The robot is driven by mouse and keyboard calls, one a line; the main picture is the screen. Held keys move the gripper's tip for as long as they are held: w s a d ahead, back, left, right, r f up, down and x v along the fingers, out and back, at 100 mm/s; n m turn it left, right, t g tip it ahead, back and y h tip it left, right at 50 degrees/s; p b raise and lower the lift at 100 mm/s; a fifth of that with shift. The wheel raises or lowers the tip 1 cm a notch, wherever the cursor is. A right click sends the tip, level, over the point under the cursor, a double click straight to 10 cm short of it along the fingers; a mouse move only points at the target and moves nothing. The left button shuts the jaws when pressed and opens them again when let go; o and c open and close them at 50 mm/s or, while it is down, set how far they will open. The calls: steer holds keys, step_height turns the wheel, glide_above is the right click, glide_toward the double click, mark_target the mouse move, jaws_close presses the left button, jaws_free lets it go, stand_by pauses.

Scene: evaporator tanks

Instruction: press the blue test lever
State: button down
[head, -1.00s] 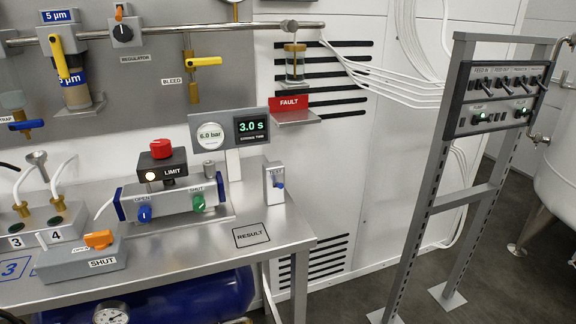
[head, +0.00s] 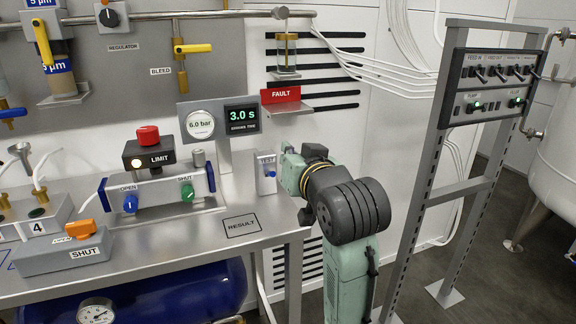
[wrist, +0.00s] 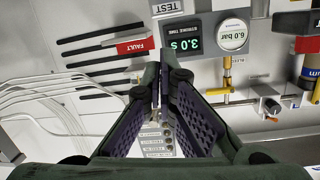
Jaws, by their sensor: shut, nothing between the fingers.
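The blue test lever (head: 270,174) is a small blue piece on the front of a white box (head: 262,160) at the right end of the steel bench. In the head view my arm reaches in just right of this box, and its wrist hides the fingers. The wrist view is upside down and shows my gripper (wrist: 160,75) with its two dark fingers shut and empty. The TEST label (wrist: 167,7) shows at that view's top edge, beyond the fingertips. The lever itself cannot be made out there, and I cannot tell whether the fingers touch the box.
The gauge and timer panel (head: 218,117) stands left of the box, reading 3.0 s. A red FAULT tray (head: 281,96) is above it. The LIMIT block (head: 155,157) and the OPEN/SHUT valve unit are further left. A switch rack (head: 492,88) stands right of my arm.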

steer(key=shift+d, duration=0.1)
steer(key=p, duration=0.2)
glide_above(271, 174)
steer(key=w+d, duration=0.2)
steer(key=f, duration=0.1)
steer(key=shift+s+a+f, duration=0.1)
steer(key=shift+s+f, duration=0.2)
steer(key=shift+f, duration=0.4)
steer(key=shift+s+a+f, duration=0.1)
steer(key=shift+s+f, duration=0.15)
steer(key=shift+f, duration=0.4)
steer(key=shift+s+a+f, duration=0.1)
steer(key=shift+s+f, duration=0.2)
steer(key=shift+f, duration=0.4)
